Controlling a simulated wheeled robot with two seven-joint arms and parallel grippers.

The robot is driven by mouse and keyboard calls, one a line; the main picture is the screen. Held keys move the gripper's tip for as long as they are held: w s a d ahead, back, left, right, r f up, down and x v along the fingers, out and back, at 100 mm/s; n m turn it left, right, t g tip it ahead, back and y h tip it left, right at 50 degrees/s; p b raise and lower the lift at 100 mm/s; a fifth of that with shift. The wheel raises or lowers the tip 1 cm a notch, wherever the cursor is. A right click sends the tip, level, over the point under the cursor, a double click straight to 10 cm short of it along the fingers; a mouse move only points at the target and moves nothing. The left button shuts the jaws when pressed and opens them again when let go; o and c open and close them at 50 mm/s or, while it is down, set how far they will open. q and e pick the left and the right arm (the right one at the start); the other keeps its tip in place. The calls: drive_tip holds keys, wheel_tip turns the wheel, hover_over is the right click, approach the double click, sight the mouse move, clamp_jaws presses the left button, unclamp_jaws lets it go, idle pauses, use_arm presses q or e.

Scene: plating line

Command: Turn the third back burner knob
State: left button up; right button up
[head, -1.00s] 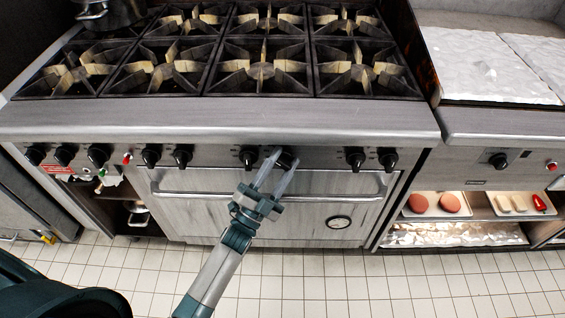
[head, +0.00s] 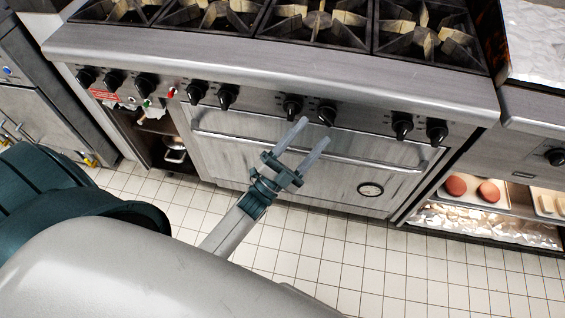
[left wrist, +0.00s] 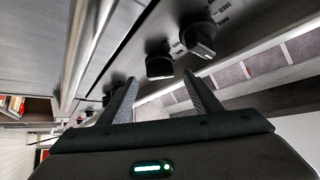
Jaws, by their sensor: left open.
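A row of black knobs runs along the stove's front panel. One close pair is a left knob (head: 292,106) and a right knob (head: 326,112) near the middle; I cannot read which burner each serves. My left gripper (head: 314,130) is open and empty, its two pale fingers pointing up at this pair from just below, apparently apart from both. In the left wrist view two knobs show beyond the open fingers (left wrist: 159,78): a nearer one (left wrist: 159,63) and a farther one (left wrist: 200,40) with printed markings beside it. My right gripper is out of view.
The oven door handle (head: 250,142) runs below the knobs, under my left gripper. Black burner grates (head: 315,25) lie above the steel front ledge (head: 270,65). Another knob pair (head: 402,125) is to the right. Tiled floor is clear below.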

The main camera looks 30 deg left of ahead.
use_arm(q)
drive_tip(key=b+v, duration=0.2)
drive_tip(key=v, duration=0.9)
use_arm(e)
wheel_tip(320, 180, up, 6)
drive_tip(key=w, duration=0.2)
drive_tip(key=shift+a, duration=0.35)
use_arm(q)
drive_tip(key=shift+f, duration=0.15)
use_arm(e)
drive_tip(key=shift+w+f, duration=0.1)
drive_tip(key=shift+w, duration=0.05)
